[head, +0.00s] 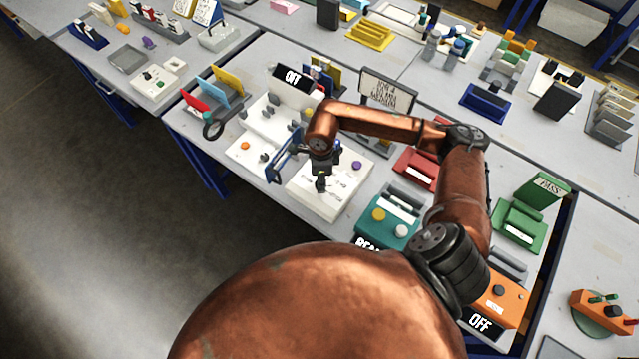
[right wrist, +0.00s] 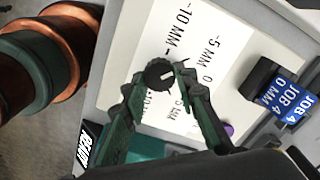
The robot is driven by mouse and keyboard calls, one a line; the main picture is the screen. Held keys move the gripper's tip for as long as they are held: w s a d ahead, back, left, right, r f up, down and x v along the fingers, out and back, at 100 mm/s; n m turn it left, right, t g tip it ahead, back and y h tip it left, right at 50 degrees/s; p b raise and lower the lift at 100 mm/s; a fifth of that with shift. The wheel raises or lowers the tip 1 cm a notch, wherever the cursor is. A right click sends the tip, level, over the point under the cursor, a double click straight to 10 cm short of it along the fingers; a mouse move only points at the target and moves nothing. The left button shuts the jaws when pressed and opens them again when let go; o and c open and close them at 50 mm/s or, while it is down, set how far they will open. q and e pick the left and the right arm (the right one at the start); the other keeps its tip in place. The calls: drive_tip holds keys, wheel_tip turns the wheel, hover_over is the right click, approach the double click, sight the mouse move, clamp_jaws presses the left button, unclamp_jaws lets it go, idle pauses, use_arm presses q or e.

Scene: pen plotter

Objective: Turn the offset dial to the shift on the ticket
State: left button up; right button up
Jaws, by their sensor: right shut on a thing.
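The offset dial (right wrist: 158,74) is a round black knob on a white panel (head: 306,197). Scale labels from -10 MM through 0 to the plus values ring it. A short white mark on the knob faces right in the right wrist view, roughly towards the -5 to 0 labels; the exact setting is unclear. My right gripper (right wrist: 155,84) is shut on the dial, a finger on either side; it also shows in the head view (head: 320,182). A blue ticket (right wrist: 291,100) reads JOB 4 with a shift ending in 0 MM, its start unclear. My left gripper is not in view.
A purple button (head: 356,165) sits on the panel. A teal device (head: 388,228) stands at its right, a red one (head: 416,170) beyond. A blue frame (head: 285,160) stands at the panel's left edge. My right arm covers part of the table.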

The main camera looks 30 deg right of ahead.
drive_tip(key=n+b, duration=0.4)
drive_tip(key=shift+w+f, duration=0.1)
drive_tip(key=shift+f, duration=0.1)
use_arm(q)
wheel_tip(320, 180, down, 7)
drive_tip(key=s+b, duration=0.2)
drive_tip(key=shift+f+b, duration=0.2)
drive_tip(key=shift+b, duration=0.15)
use_arm(e)
drive_tip(key=shift+r+n, duration=0.15)
drive_tip(key=shift+n, duration=1.85)
drive_tip(key=o, duration=1.1)
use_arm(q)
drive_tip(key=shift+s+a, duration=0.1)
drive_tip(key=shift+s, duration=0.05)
use_arm(e)
drive_tip(key=shift+o, duration=0.2)
drive_tip(key=shift+r, duration=0.1)
wheel_tip(320, 180, up, 12)
drive_tip(key=shift+a, duration=0.1)
